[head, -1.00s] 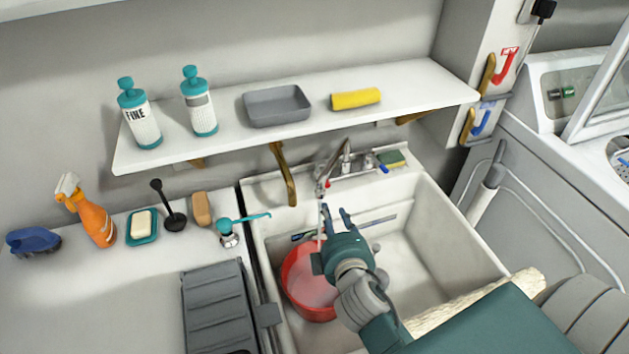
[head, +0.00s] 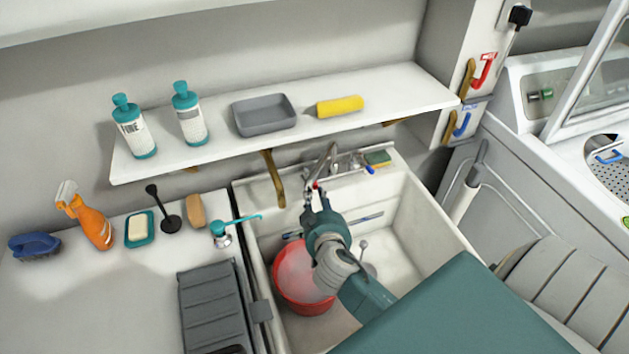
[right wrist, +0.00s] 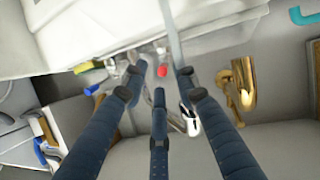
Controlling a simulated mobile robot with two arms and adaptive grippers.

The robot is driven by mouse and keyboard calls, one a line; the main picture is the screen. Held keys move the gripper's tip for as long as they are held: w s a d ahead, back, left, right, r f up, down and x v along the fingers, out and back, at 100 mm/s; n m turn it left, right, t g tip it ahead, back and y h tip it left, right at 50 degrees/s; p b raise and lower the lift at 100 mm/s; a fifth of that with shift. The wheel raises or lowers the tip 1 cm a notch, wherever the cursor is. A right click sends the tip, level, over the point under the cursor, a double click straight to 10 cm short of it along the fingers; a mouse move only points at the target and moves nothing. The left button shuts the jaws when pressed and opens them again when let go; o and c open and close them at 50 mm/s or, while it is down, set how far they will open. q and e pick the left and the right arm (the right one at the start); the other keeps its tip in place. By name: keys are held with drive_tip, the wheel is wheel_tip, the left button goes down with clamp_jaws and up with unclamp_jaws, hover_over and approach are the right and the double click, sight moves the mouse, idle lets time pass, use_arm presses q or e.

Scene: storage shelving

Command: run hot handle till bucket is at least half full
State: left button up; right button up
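The faucet (head: 332,158) stands at the back of the white sink. Its red hot handle (head: 316,185) also shows between my fingers in the right wrist view (right wrist: 162,71). The blue handle (head: 369,170) is to the right. The red bucket (head: 303,300) sits in the sink's left part, partly hidden by my arm. Its inside looks pale and pinkish; I cannot tell the water level. A pale stream (right wrist: 173,35) shows in the right wrist view. My right gripper (head: 317,200) is open and empty, fingers spread just before the hot handle. My left gripper is not in view.
A shelf (head: 365,93) with two bottles, a grey tray (head: 264,115) and a yellow roll (head: 340,106) hangs above the sink (head: 447,229). Its brass bracket (head: 273,178) is close left of the faucet.

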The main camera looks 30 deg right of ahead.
sight(315, 187)
drive_tip(key=w+d, duration=0.1)
drive_tip(key=w, duration=0.2)
drive_tip(key=w+d+p, duration=0.1)
drive_tip(key=w, duration=0.1)
drive_tip(key=shift+w+d+f, duration=0.3)
drive_tip(key=shift+d, duration=0.05)
drive_tip(key=shift+w+d+f, duration=0.3)
drive_tip(key=shift+w, duration=0.25)
